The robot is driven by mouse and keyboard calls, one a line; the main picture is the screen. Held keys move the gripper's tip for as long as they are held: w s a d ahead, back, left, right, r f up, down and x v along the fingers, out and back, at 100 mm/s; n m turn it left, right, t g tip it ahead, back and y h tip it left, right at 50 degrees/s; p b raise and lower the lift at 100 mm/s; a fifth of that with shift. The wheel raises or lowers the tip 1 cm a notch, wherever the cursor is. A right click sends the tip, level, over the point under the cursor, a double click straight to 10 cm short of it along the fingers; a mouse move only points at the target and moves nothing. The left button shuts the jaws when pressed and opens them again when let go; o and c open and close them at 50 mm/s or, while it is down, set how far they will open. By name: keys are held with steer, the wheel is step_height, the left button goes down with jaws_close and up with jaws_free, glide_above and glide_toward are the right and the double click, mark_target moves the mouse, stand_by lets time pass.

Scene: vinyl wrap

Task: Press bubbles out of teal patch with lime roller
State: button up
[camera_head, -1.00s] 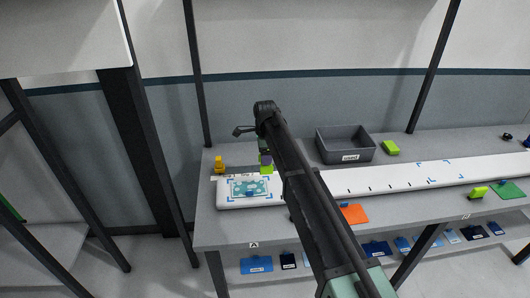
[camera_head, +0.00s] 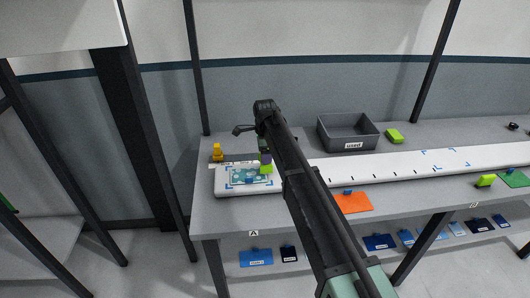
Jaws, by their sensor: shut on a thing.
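The teal patch (camera_head: 243,176) lies flat on the left end of the white board, inside blue corner marks. Pale spots show on it, too small to tell apart as bubbles. My gripper (camera_head: 264,154) is over the board, just right of the patch, mostly hidden by my dark arm. It is shut on the lime roller (camera_head: 266,169), whose lime part shows below a small purple part. The roller is at the patch's right edge; I cannot tell whether it touches the surface.
A grey bin (camera_head: 348,145) and a lime block (camera_head: 395,136) stand at the back.

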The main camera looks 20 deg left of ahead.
steer(key=shift+f+b, duration=0.85)
stand_by(0.3)
steer(key=shift+s+a+r, duration=0.1)
steer(key=shift+s+a, duration=0.15)
steer(key=shift+a, duration=0.25)
steer(key=shift+s+a, duration=0.25)
steer(key=shift+a, duration=0.25)
steer(key=shift+s+a, duration=0.25)
steer(key=shift+a, duration=0.25)
steer(key=shift+s+a, duration=0.25)
steer(key=shift+a, duration=0.25)
steer(key=shift+s+a, duration=0.25)
steer(key=shift+a, duration=0.25)
steer(key=shift+s+a, duration=0.2)
steer(key=shift+a, duration=0.3)
steer(key=shift+s+a, duration=0.25)
steer(key=shift+a, duration=0.25)
steer(key=shift+s+a, duration=0.25)
steer(key=shift+a, duration=0.2)
